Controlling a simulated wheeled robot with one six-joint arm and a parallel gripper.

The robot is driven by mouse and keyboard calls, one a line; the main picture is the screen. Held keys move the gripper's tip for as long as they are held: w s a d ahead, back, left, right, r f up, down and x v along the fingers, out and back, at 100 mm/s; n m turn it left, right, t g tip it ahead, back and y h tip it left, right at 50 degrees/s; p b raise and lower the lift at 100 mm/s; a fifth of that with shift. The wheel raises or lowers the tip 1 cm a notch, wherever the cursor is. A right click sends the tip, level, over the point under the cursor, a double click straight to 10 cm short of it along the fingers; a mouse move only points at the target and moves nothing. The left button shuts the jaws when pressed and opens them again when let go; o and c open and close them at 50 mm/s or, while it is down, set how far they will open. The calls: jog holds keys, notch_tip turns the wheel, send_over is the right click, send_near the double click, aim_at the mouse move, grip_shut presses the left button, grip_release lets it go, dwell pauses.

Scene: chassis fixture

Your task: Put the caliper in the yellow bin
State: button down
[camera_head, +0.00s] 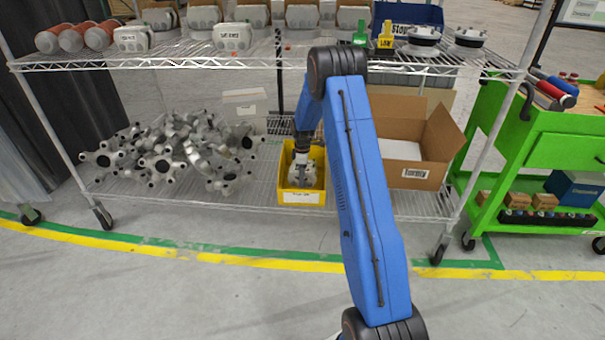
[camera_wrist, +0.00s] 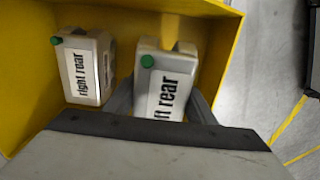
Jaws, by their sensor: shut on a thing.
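The yellow bin (camera_head: 288,185) stands on the lower wire shelf, and its walls (camera_wrist: 22,60) surround the wrist view. My gripper (camera_wrist: 160,104) is at the bin with its two fingers on either side of a pale grey caliper (camera_wrist: 148,70). It is shut on this caliper, whose partly hidden label reads "ft rear" beside a green dot. The caliper shows within the bin's walls; whether it touches the floor I cannot tell. A second caliper (camera_wrist: 84,70), labelled "right rear", stands to its left, apart from the gripper. In the head view, pale parts show inside the bin, too small to tell apart.
Grey metal parts (camera_head: 175,150) are heaped on the shelf left of the bin. An open cardboard box (camera_head: 415,172) stands to the right. The upper shelf (camera_head: 200,57) holds more labelled parts above. A green cart (camera_head: 550,140) is at the right.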

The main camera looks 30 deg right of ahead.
jog(key=shift+f, duration=2.65)
jog(key=shift+f, duration=0.1)
jog(key=c, duration=0.8)
grip_release()
notch_tip(320, 180, up, 12)
jog(key=shift+r, duration=0.1)
